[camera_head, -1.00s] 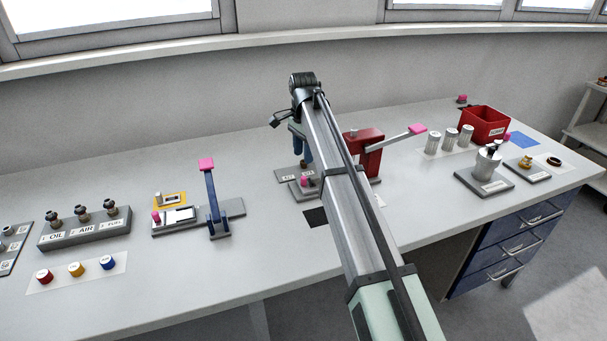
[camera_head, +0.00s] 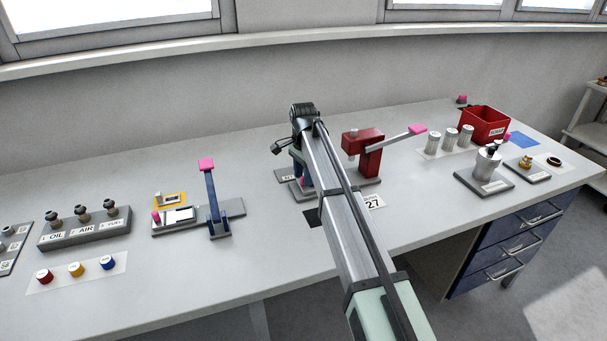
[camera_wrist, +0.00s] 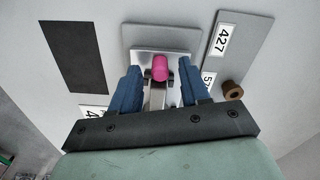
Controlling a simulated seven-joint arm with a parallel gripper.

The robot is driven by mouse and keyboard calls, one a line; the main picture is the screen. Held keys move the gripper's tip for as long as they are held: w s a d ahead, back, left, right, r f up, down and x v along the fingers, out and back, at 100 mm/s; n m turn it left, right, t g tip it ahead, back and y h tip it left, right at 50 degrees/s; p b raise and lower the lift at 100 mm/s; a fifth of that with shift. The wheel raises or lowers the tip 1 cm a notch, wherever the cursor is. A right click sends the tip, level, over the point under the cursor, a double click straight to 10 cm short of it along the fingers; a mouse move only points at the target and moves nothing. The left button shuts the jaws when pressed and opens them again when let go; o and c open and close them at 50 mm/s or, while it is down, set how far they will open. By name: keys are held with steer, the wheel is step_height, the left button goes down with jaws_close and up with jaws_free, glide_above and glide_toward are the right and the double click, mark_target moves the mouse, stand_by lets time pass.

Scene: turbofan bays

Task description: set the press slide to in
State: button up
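The press slide is a grey metal plate (camera_wrist: 145,60) with a pink knob (camera_wrist: 160,70) on it. In the head view the slide (camera_head: 283,187) lies left of the red press (camera_head: 368,152), largely hidden behind my arm. In the wrist view my gripper (camera_wrist: 161,80) is open, with one blue finger on each side of the pink knob. Gaps show between the knob and both fingers, so it is not clamped. A metal strip runs from the knob towards my palm. I cannot tell the slide's position setting from these frames.
A grey plate labelled 427 (camera_wrist: 228,45) and a brown round peg (camera_wrist: 232,90) lie right of the slide in the wrist view. A black patch (camera_wrist: 72,55) lies left. A blue lever stand (camera_head: 213,205) stands left on the bench. The press's pink-tipped handle (camera_head: 417,130) sticks out right.

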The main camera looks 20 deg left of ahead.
jaws_close()
stand_by(0.4)
steer(key=w+d, duration=0.5)
steer(key=shift+w+d, duration=0.3)
steer(key=shift+c, duration=1.2)
jaws_free()
steer(key=shift+w, duration=0.1)
steer(key=shift+o, duration=1.4)
step_height(320, 180, up, 14)
